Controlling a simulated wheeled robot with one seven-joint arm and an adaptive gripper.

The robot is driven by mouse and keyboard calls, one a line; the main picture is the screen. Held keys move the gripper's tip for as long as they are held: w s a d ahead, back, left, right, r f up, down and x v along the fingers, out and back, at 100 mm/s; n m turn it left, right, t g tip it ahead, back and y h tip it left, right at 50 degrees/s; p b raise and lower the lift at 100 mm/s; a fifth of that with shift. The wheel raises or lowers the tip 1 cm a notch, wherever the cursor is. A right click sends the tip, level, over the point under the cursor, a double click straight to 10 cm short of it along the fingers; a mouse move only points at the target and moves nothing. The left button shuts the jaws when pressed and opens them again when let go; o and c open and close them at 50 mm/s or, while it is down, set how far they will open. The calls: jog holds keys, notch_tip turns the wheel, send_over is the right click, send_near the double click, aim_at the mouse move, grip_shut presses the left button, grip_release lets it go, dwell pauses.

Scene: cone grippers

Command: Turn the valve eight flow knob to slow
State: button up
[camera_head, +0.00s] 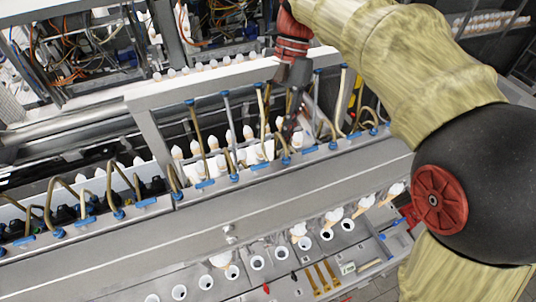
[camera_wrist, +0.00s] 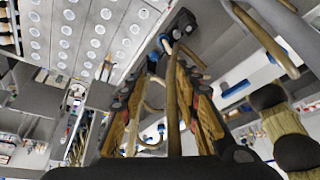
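A row of blue valve knobs (camera_head: 260,166) and blue fittings runs along the grey rail (camera_head: 150,212), with tan and grey tubes rising from it. No number is legible, so I cannot tell which is valve eight. My gripper (camera_head: 291,122) hangs over the right half of this row, pointing down among the tubes. In the wrist view my gripper (camera_wrist: 167,52) has its two tan-padded fingers apart, with a tan tube (camera_wrist: 172,90) running between them. A blue part (camera_wrist: 165,43) shows near the fingertips; I cannot tell whether they touch it. Another blue knob (camera_wrist: 236,89) lies right of the fingers.
White cones (camera_head: 230,138) stand in rows behind the rail. In front is a panel with round holes (camera_head: 257,262), some holding cones. Tubes stand close on both sides of my gripper. Open machinery with loose wires (camera_head: 100,40) is at the back left.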

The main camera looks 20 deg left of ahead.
jog(key=x, duration=0.2)
jog(key=p+x, duration=0.1)
jog(key=x, duration=0.2)
jog(key=a+x, duration=0.1)
jog(key=x, duration=0.1)
jog(key=shift+w+f+p, duration=0.25)
jog(key=shift+f+p, duration=0.1)
jog(key=shift+f, duration=0.1)
jog(key=shift+d+f, duration=0.15)
jog(key=shift+f, duration=0.05)
jog(key=shift+c, duration=0.8)
grip_shut()
jog(key=shift+t, duration=0.3)
